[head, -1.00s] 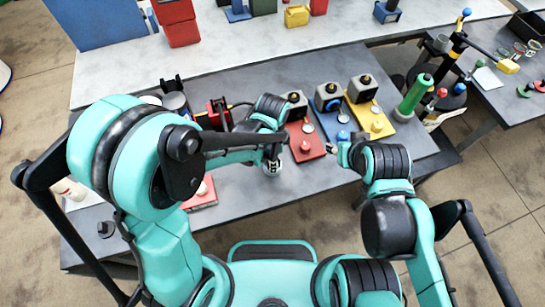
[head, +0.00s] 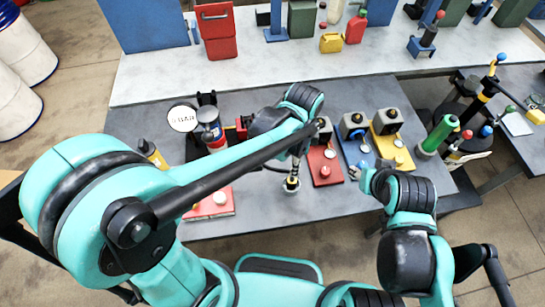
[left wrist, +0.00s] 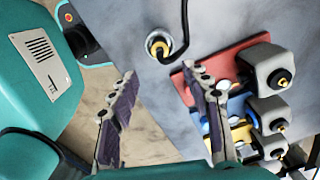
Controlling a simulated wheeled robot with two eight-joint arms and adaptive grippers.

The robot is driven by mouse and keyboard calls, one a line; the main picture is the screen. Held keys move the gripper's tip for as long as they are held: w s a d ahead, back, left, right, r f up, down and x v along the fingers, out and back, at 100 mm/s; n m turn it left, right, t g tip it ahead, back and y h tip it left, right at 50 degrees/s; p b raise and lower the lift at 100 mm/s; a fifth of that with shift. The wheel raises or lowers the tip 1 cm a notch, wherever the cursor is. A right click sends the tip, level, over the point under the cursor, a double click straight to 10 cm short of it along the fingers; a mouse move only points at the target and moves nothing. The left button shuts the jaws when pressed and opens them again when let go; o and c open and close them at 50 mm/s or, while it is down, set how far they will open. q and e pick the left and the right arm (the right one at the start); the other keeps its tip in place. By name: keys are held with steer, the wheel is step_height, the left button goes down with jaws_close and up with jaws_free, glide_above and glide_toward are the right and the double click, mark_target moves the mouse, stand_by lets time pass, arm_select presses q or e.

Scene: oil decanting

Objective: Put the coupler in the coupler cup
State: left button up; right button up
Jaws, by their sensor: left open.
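The coupler cup (head: 291,185) is a small pale cup on the grey bench, below my left wrist in the head view. The left wrist view also shows the cup (left wrist: 152,36), from above. The coupler (left wrist: 158,47), dark with yellow, is at its mouth on a black hose and appears to sit inside; how deep is unclear. My left gripper (left wrist: 158,74) is open and empty, its fingers spread apart from the cup and coupler. In the head view my left arm mostly hides its fingers. My right gripper (head: 362,177) hangs near the blue unit, its jaws too small to read.
Red (head: 323,166), blue (head: 352,150) and yellow (head: 393,151) units stand right of the cup. A green cylinder (head: 437,136) stands at the bench's right. A red-and-white box (head: 210,204) lies front left. Bare bench surrounds the cup's front.

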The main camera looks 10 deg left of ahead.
arm_select(q)
steer(key=s+a+r+n+t, duration=0.2)
steer(key=a+r+n+t, duration=0.1)
steer(key=a+n, duration=0.5)
steer(key=s+a+r+n+t, duration=0.3)
steer(key=a+r+n+t, duration=0.1)
steer(key=a+n, duration=0.5)
steer(key=shift+a+r, duration=0.15)
steer(key=shift+a, duration=0.3)
steer(key=shift+s, duration=0.15)
